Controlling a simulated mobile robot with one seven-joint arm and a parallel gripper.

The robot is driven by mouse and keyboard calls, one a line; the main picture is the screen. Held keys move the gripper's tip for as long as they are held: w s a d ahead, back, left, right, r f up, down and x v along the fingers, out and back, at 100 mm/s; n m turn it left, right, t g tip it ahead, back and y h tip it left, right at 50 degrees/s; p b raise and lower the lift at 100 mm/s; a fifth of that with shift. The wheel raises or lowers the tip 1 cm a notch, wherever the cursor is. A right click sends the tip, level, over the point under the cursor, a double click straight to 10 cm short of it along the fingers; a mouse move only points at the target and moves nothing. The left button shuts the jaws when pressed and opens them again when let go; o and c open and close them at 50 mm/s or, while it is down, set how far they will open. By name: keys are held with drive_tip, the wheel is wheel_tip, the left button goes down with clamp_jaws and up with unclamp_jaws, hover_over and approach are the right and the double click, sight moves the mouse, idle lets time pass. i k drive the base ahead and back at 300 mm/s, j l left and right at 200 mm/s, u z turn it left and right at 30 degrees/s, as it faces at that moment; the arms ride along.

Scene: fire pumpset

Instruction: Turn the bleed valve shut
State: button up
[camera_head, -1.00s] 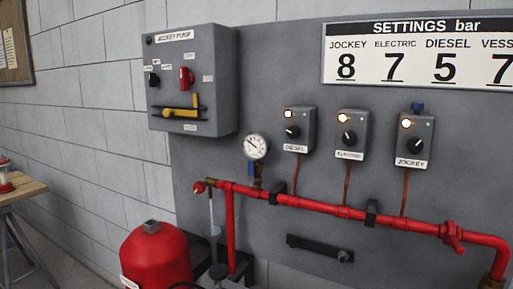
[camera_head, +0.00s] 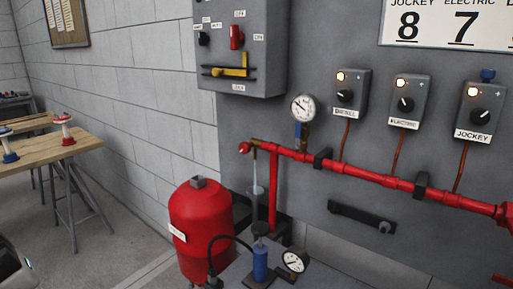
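A red pipe (camera_head: 345,170) runs along the grey wall panel. At its left end is a small valve (camera_head: 244,147) with a red handle, which looks like the bleed valve. My gripper is not in view.
A red tank (camera_head: 201,222) stands below and left of the valve. A small bench (camera_head: 325,272) with a blue hand pump (camera_head: 260,262) and a gauge (camera_head: 294,262) is in front. A wooden table (camera_head: 40,153) stands at left; floor between is clear.

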sight(245, 146)
drive_tip(key=i+j+u, duration=0.2)
drive_tip(key=i, duration=0.2)
drive_tip(key=i+j+u, duration=0.2)
drive_tip(key=i, duration=0.25)
drive_tip(key=l, duration=0.1)
